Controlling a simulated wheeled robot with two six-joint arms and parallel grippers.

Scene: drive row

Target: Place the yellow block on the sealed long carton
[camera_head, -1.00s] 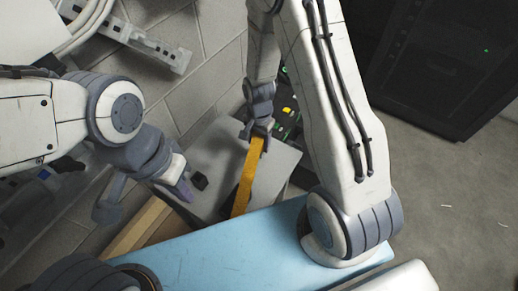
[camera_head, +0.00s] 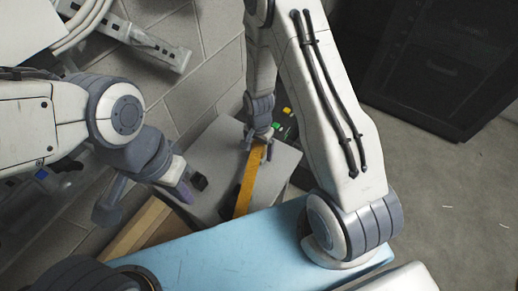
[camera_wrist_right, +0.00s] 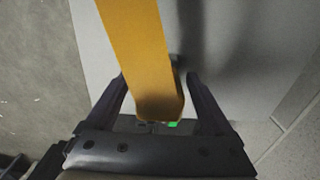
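The yellow block (camera_head: 246,187) is a long orange-yellow bar, tilted in the head view against a grey surface. In the right wrist view the block (camera_wrist_right: 140,55) runs from the top edge to an end between the fingers. My right gripper (camera_head: 257,147) is at its upper end, its fingers on either side and looking apart from it. My left gripper (camera_head: 146,195) is open and empty, left of the grey box. A tan, long box-like edge (camera_head: 136,229) shows at lower left; I cannot tell whether it is the sealed long carton.
A grey box (camera_head: 215,152) stands below the right gripper, with a small black piece (camera_head: 199,181) near the left gripper's finger. Green and yellow small items (camera_head: 284,116) lie behind. A block wall (camera_head: 205,95) is close behind; a dark cabinet (camera_head: 435,65) stands at right.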

